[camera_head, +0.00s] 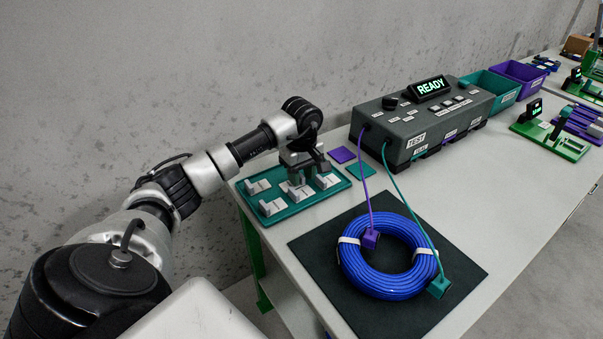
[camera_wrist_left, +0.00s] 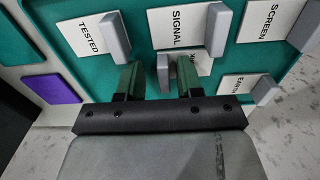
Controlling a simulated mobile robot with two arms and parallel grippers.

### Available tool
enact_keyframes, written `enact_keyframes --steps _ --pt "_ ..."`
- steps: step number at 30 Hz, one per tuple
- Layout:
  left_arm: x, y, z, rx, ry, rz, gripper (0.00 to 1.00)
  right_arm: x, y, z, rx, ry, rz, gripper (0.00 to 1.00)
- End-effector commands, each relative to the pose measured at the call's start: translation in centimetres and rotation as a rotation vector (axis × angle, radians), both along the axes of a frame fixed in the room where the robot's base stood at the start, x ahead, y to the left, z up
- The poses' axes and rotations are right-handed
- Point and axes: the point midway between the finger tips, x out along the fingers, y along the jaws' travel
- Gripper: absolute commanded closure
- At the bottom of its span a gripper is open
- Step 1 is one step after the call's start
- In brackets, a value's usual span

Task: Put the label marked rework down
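In the head view my left gripper (camera_head: 308,172) points down over the green label tray (camera_head: 308,201). In the left wrist view its two fingers (camera_wrist_left: 158,82) stand apart, on either side of the grey tab of a white label (camera_wrist_left: 195,63). A gap shows beside the tab, so the gripper looks open. This label's text is mostly hidden, so I cannot confirm that it reads rework. Labels reading TESTED (camera_wrist_left: 85,38), SIGNAL (camera_wrist_left: 177,27), SCREEN (camera_wrist_left: 268,20) and EARTH (camera_wrist_left: 236,86) lie around it on the tray. My right gripper is not in view.
A purple square (camera_head: 342,155) and a teal square (camera_head: 361,171) lie beside the tray. A blue cable coil (camera_head: 384,283) rests on a black mat (camera_head: 312,253), with leads to the grey READY tester (camera_head: 430,128). Bins (camera_head: 497,84) stand behind.

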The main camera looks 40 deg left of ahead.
Motion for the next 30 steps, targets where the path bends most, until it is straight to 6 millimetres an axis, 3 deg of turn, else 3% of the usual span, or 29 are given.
enact_keyframes --steps 5,19,24,30 --pt "0.1 0.0 1.2 0.001 -0.003 0.000 0.64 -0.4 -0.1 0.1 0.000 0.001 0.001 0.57" --pt "0.1 0.0 10.6 0.001 -0.003 0.000 0.64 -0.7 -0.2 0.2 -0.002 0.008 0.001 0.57" --pt "0.1 0.0 12.0 0.000 -0.001 0.000 0.64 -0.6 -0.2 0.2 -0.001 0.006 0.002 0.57" --pt "0.0 0.0 12.3 0.000 0.000 0.000 0.64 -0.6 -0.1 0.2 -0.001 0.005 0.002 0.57"
